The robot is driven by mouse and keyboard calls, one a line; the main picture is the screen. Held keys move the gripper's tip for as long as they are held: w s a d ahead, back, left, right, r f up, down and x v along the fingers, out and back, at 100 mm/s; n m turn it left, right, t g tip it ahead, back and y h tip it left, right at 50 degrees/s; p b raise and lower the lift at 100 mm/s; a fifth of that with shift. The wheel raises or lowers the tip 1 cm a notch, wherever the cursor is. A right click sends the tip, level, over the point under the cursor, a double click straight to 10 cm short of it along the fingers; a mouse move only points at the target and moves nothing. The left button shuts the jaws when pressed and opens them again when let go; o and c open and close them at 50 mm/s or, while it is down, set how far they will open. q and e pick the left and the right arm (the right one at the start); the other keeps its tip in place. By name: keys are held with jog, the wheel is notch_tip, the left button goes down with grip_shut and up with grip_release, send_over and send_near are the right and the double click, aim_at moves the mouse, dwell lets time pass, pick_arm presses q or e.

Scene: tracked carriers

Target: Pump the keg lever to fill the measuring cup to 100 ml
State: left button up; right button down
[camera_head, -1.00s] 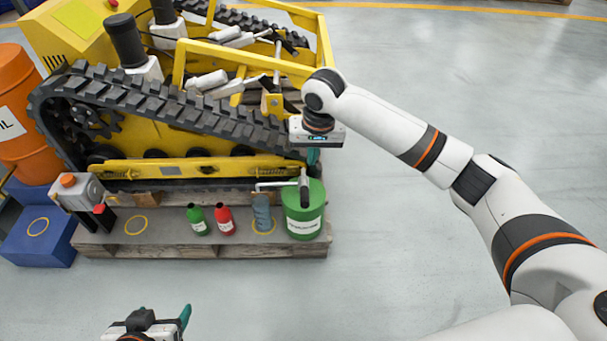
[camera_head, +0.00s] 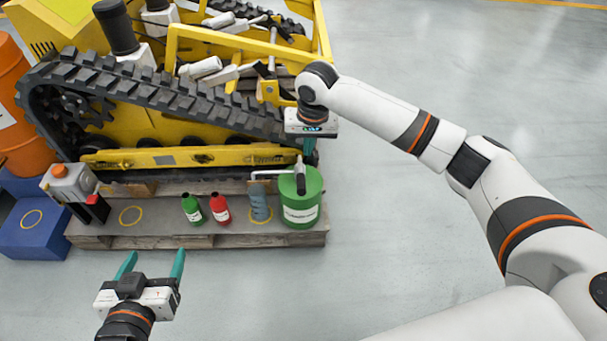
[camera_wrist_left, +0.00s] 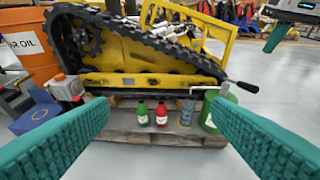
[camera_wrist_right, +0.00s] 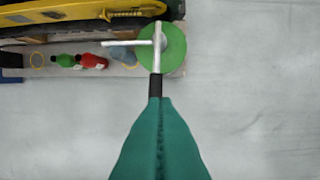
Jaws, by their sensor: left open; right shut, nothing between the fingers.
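The green keg (camera_head: 299,213) stands at the right end of the pallet, with a metal spout pointing left over the measuring cup (camera_head: 260,205). The cup is a blue-grey see-through vessel within a yellow ring; I cannot read its level. The lever (camera_wrist_right: 157,45) has a dark grip and sits on top of the keg. My right gripper (camera_head: 308,150) is shut and empty above the keg, its fingertips (camera_wrist_right: 156,100) at the lever's grip end in the right wrist view; contact is unclear. My left gripper (camera_head: 152,262) is open and empty in front of the pallet.
A green bottle (camera_head: 192,209) and a red bottle (camera_head: 220,208) stand left of the cup. A grey can with an orange cap (camera_head: 70,183) is at the pallet's left end. The yellow tracked carrier (camera_head: 200,157) is behind. Floor in front and right is clear.

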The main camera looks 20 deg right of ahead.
jog(key=b, duration=0.2)
send_over(303, 181)
jog(key=d, duration=0.1)
notch_tip(303, 181, down, 6)
jog(key=r, duration=0.1)
jog(key=f, duration=0.1)
jog(key=f+b, duration=0.1)
jog(key=f, duration=0.1)
jog(key=shift+s+a+f, duration=0.1)
jog(key=shift+a+f, duration=0.05)
jog(key=shift+a, duration=0.25)
pick_arm(q)
notch_tip(303, 181, up, 14)
jog(key=d+t+h, duration=0.2)
jog(key=t+h, duration=0.1)
jog(key=t, duration=0.7)
jog(key=shift+s+h+b, duration=0.15)
jog(key=shift+h+b, duration=0.15)
pick_arm(e)
jog(key=shift+s+a+f, duration=0.1)
jog(key=shift+f, duration=0.2)
pick_arm(q)
jog(key=shift+d+f, duration=0.1)
